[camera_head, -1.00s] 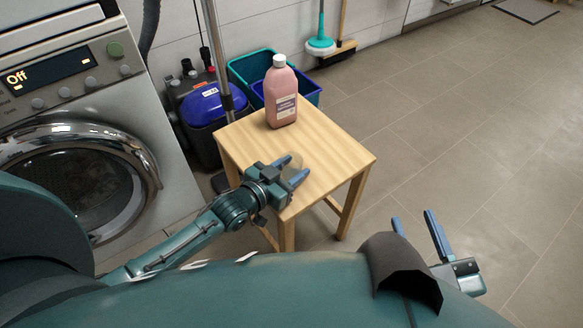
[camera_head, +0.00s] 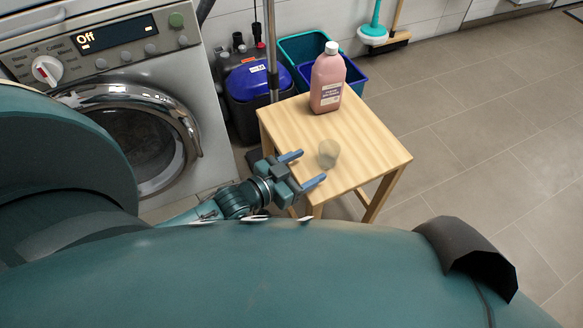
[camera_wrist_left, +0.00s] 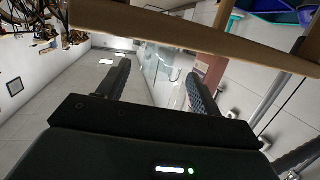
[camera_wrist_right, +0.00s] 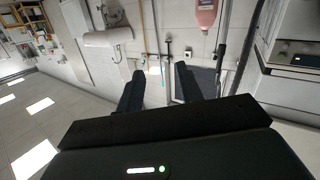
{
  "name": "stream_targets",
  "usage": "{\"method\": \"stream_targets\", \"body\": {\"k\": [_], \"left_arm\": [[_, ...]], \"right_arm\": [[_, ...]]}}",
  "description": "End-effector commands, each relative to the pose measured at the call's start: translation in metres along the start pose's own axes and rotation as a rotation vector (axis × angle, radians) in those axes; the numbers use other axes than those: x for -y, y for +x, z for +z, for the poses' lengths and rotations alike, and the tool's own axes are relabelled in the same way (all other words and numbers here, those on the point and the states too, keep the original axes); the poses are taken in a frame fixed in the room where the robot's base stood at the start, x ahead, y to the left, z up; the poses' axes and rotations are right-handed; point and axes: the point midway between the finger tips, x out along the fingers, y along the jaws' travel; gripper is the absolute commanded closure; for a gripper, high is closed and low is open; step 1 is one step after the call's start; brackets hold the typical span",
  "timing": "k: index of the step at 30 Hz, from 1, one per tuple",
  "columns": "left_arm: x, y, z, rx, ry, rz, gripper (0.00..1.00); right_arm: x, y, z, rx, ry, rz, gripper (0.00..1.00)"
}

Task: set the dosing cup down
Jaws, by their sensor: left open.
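The dosing cup (camera_head: 328,154), a small translucent cup, stands on the wooden stool (camera_head: 368,150) near its left front edge. My left gripper (camera_head: 312,166) is open, its two blue fingers at the stool's edge and pointing at the cup. The cup is just beyond the fingertips, and a small gap shows. In the left wrist view the fingers (camera_wrist_left: 158,70) are apart, and I cannot make out the cup clearly. My right gripper (camera_wrist_right: 158,69) shows only in its own wrist view, with its fingers apart and nothing between them.
A pink bottle (camera_head: 327,80) with a white cap stands at the stool's back corner. A washer or dryer (camera_head: 150,60) with its round door shut is at the left. A blue-lidded vacuum (camera_head: 258,82) and buckets (camera_head: 303,47) stand behind the stool. The floor at right is clear.

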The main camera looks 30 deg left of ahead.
Motion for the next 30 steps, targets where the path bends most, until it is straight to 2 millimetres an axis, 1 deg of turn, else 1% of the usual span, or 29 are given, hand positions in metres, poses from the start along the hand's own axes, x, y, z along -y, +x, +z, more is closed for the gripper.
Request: {"method": "stream_targets", "body": {"k": [1, 3, 6, 9, 26, 28, 30], "left_arm": [[0.0, -0.012, -0.002, 0.003, 0.0, 0.0, 0.35], [0.0, -0.024, -0.001, 0.003, 0.0, 0.001, 0.35], [0.0, -0.036, -0.001, 0.001, 0.0, 0.0, 0.35], [0.0, -0.042, -0.001, 0.0, 0.0, 0.0, 0.35], [0.0, -0.044, 0.0, -0.001, 0.001, 0.0, 0.35], [0.0, -0.045, -0.003, -0.001, 0.001, 0.0, 0.35], [0.0, -0.046, -0.012, -0.002, 0.001, 0.0, 0.35]], "right_arm": [[-0.001, -0.001, -0.003, 0.02, 0.008, 0.001, 0.64], [-0.002, -0.002, -0.002, 0.042, 0.015, 0.001, 0.64], [-0.002, -0.002, 0.0, 0.065, 0.023, 0.0, 0.64], [-0.002, -0.003, 0.001, 0.078, 0.027, -0.001, 0.64], [-0.002, -0.003, 0.002, 0.083, 0.029, -0.001, 0.64], [-0.003, -0.003, 0.0, 0.084, 0.031, -0.001, 0.64], [-0.005, -0.006, -0.008, 0.09, 0.044, 0.004, 0.64]]}}
